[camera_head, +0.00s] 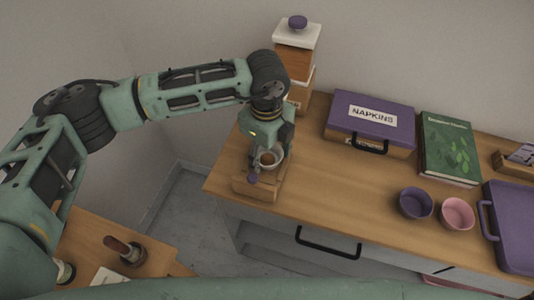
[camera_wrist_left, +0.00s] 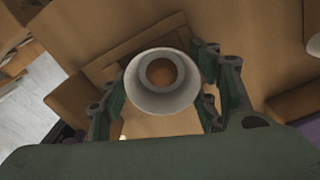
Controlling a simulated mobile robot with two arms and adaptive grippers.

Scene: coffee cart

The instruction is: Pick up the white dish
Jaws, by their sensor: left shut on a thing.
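The white dish (camera_head: 281,160) is a small round piece with a brown centre, near the left end of the wooden counter. In the left wrist view the white dish (camera_wrist_left: 145,101) sits between the two fingers, its round opening facing the camera. My left gripper (camera_head: 268,160) reaches down from above and is shut on it. In the left wrist view the fingers of my left gripper (camera_wrist_left: 160,98) stand on both sides of it. Whether the dish touches the wooden stand (camera_head: 256,191) below is hidden. My right gripper is not in view.
A stacked wood-and-white canister (camera_head: 297,62) with a purple knob stands behind the gripper. A purple napkins box (camera_head: 366,111), green book (camera_head: 449,147), purple cup (camera_head: 414,203), pink cup (camera_head: 457,213) and purple tray (camera_head: 515,225) lie to the right. The counter's front middle is clear.

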